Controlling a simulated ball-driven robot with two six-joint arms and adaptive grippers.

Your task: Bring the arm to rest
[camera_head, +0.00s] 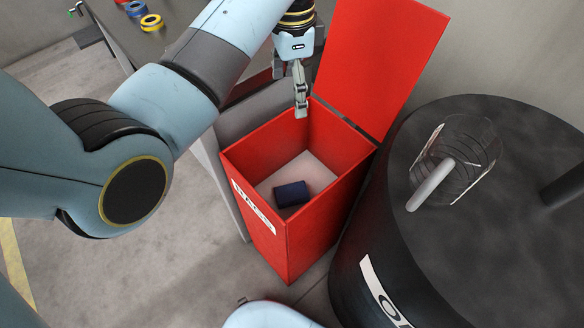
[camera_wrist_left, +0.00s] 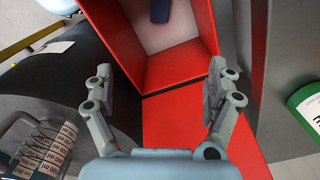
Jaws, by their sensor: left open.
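My left arm comes in from the left in the head view. Its gripper (camera_head: 301,100) hangs over the back part of an open red bin (camera_head: 262,240). In the left wrist view the two fingers of the gripper (camera_wrist_left: 165,98) stand wide apart with nothing between them, in front of the bin's rim and lid. A dark blue block (camera_head: 291,194) lies on the pale floor of the bin, well below and apart from the gripper. The block shows partly at the top of the left wrist view (camera_wrist_left: 160,10). My right gripper is not in view.
The red lid (camera_head: 375,60) stands open behind the bin. A black drum (camera_head: 500,250) is to the right, with a clear container (camera_head: 460,160) and a pale rod on top. A grey table (camera_head: 165,25) with tape rolls is at the back left. Open floor lies front left.

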